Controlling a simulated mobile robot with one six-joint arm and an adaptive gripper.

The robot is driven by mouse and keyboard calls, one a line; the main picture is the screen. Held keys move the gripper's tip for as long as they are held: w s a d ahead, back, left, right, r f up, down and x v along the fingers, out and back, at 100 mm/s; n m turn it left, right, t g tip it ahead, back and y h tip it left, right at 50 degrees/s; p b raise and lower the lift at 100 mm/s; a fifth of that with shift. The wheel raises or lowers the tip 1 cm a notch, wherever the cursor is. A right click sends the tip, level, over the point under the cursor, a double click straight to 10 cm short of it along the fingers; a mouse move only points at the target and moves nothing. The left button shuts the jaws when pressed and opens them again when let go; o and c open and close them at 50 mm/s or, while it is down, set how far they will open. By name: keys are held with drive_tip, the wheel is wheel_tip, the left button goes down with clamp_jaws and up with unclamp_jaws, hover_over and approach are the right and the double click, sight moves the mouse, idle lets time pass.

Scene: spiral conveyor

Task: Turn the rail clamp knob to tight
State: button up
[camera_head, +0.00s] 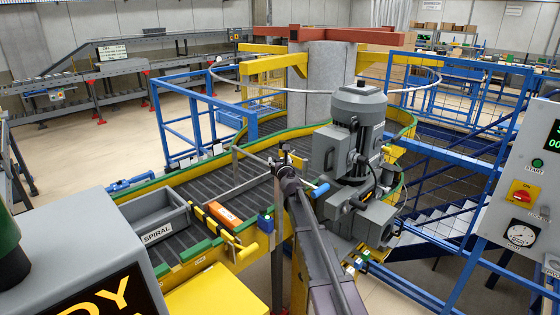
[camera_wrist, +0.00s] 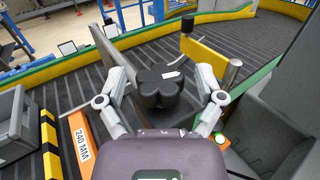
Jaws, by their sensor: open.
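The black lobed rail clamp knob (camera_wrist: 161,88) with a white mark on its top is in the middle of the wrist view. My gripper (camera_wrist: 163,76) is open, with one grey finger on the left of the knob and one on the right. Gaps show between the fingers and the knob, so I see no grip. In the head view my gripper (camera_head: 287,160) is over the conveyor's near part, beside the grey motor unit. The knob is too small there to read its mark.
An orange block (camera_head: 225,217) marked 240 MM lies by a yellow-black striped bar. A grey bin (camera_head: 158,223) labelled SPIRAL stands left. The grey motor unit (camera_head: 349,140) is close on the right.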

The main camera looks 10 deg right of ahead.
drive_tip(key=c, duration=1.2)
drive_tip(key=shift+o, duration=0.2)
drive_tip(key=shift+d, duration=0.15)
